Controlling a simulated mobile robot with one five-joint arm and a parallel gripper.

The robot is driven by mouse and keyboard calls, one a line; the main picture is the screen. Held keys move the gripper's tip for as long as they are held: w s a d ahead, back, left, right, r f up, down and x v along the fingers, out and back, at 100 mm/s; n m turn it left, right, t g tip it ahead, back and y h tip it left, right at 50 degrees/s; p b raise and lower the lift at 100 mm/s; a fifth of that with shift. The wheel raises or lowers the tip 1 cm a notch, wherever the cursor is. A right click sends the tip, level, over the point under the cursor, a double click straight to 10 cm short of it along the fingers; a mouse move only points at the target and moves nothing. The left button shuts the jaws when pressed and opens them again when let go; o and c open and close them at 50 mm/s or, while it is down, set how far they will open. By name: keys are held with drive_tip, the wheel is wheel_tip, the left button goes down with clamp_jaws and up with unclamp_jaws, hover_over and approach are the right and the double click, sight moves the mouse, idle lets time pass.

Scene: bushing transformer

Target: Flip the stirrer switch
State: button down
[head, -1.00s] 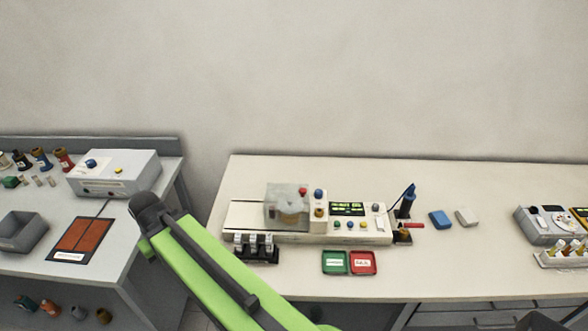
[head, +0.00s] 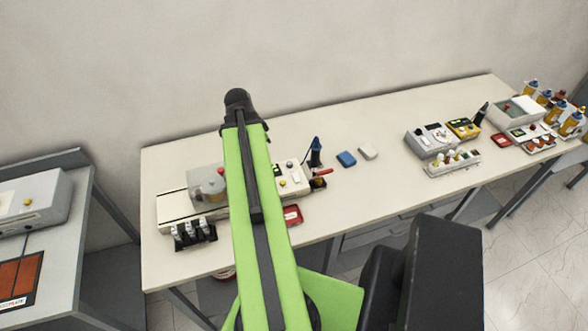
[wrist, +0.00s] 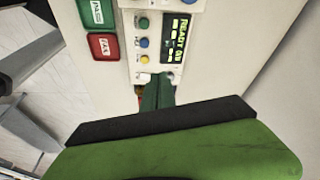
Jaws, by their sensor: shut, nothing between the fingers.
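I cannot make out a switch labelled for a stirrer. A grey instrument (head: 430,138) with dials on top stands on the long bench at right; its small controls are too small to read. My gripper (wrist: 158,77) shows dark green, closed fingers in the wrist view, with nothing between them. The fingers overlap the lower edge of a white control panel (wrist: 151,40) with coloured buttons and a display reading "READY"; I cannot tell whether they touch it. In the head view my raised arm crosses in front of that machine (head: 175,207), hiding its middle, and the fingers are hidden.
Red (wrist: 104,47) and green (wrist: 97,14) trays lie beside the panel. A blue block (head: 346,159) and a pale block (head: 367,151) lie on the bench (head: 380,195). A vial rack (head: 453,163) stands before the grey instrument. Bare bench lies between.

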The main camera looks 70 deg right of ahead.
sight(296, 174)
drive_tip(key=s+d+m, duration=0.3)
drive_tip(key=s+d, duration=0.1)
drive_tip(key=s, duration=0.3)
drive_tip(key=shift+g, duration=0.3)
drive_tip(key=b+x, duration=0.9)
drive_tip(key=w+a+b+x, duration=0.1)
drive_tip(key=b+x, duration=0.3)
drive_tip(key=shift+s+f+b, duration=0.1)
drive_tip(key=shift+f+b, duration=0.3)
drive_tip(key=shift+f, duration=0.15)
drive_tip(key=shift+r, duration=0.1)
